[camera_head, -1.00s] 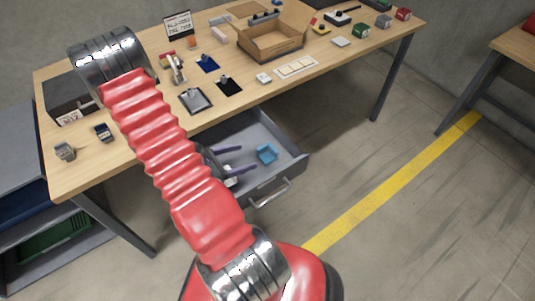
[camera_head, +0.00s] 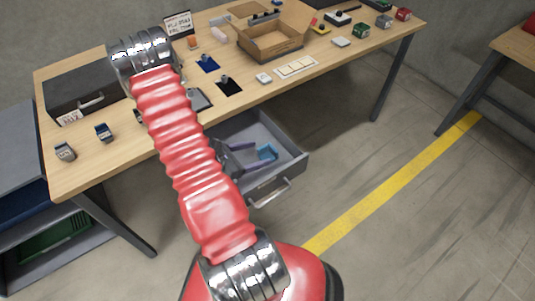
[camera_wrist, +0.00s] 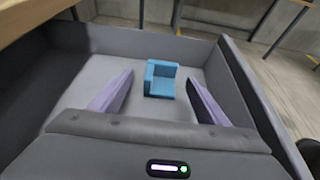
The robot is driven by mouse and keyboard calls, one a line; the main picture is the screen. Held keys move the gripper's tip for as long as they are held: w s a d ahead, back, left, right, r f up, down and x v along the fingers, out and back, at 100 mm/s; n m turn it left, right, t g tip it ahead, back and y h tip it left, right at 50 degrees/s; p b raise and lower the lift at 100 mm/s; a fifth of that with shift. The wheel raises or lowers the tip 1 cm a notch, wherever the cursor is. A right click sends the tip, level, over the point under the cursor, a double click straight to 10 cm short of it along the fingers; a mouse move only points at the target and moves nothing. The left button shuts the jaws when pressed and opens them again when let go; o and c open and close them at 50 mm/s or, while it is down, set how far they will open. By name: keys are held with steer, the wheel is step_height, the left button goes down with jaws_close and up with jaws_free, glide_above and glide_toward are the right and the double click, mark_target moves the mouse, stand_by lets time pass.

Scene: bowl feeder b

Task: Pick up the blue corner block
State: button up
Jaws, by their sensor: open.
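The blue corner block (camera_wrist: 160,79) lies on the floor of the open grey drawer (camera_wrist: 85,82), toward its far wall in the wrist view. In the wrist view the block is beyond and between the fingertips, and nothing is held. In the head view my gripper (camera_head: 262,157) is inside or just above the drawer, close to the block; contact cannot be told.
The drawer walls surround my gripper, and the wooden table (camera_head: 330,75) overhangs its back. The floor (camera_head: 400,190) at right is clear.

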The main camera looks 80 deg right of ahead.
mark_target(271, 150)
steer(key=shift+x, duration=2.4)
steer(key=shift+s+a, duration=0.15)
steer(key=shift+c, duration=0.4)
steer(key=c, duration=1)
